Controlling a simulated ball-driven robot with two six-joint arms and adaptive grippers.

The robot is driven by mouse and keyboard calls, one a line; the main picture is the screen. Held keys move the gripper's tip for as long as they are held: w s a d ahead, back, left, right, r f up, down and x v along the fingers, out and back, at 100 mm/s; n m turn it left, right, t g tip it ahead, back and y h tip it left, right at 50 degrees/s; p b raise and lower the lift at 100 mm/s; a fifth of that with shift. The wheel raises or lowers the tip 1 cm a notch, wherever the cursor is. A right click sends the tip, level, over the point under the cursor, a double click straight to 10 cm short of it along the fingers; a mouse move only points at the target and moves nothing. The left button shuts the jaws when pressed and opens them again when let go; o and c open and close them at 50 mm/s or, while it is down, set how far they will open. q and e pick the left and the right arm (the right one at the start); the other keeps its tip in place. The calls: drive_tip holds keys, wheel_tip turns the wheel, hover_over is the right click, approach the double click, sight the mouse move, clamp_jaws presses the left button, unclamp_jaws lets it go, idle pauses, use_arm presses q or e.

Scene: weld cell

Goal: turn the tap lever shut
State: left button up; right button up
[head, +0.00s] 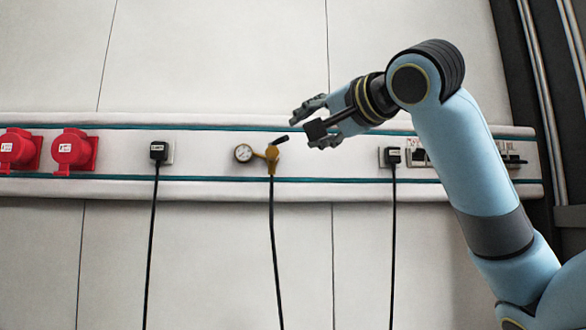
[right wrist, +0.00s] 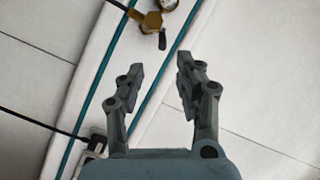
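A brass tap (head: 271,156) with a short black lever (head: 280,140) is mounted on the white wall rail. A round gauge (head: 243,153) sits at its left and a black hose (head: 275,240) hangs below. In the head view the lever points up and to the right. My right gripper (head: 306,122) is to the right of the lever, apart from it. In the right wrist view my right gripper (right wrist: 160,72) is open and empty, with the tap (right wrist: 151,21) and the lever (right wrist: 163,40) beyond its fingertips. My left gripper is not in view.
The wall rail (head: 210,122) runs across the wall. Two red sockets (head: 72,149) are at the left. Black plugs with hanging cables are on either side of the tap, one at the left (head: 158,151) and one at the right (head: 392,156).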

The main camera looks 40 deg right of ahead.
sight(288, 136)
drive_tip(key=w+p, duration=0.1)
drive_tip(key=w, duration=0.2)
drive_tip(key=w+p, duration=0.1)
drive_tip(key=w, duration=0.2)
drive_tip(key=w+d+p, duration=0.1)
drive_tip(key=w, duration=0.2)
drive_tip(key=shift+w+r, duration=0.15)
drive_tip(key=shift+r, duration=0.1)
drive_tip(key=shift+w, duration=0.7)
drive_tip(key=shift+f, duration=0.1)
clamp_jaws()
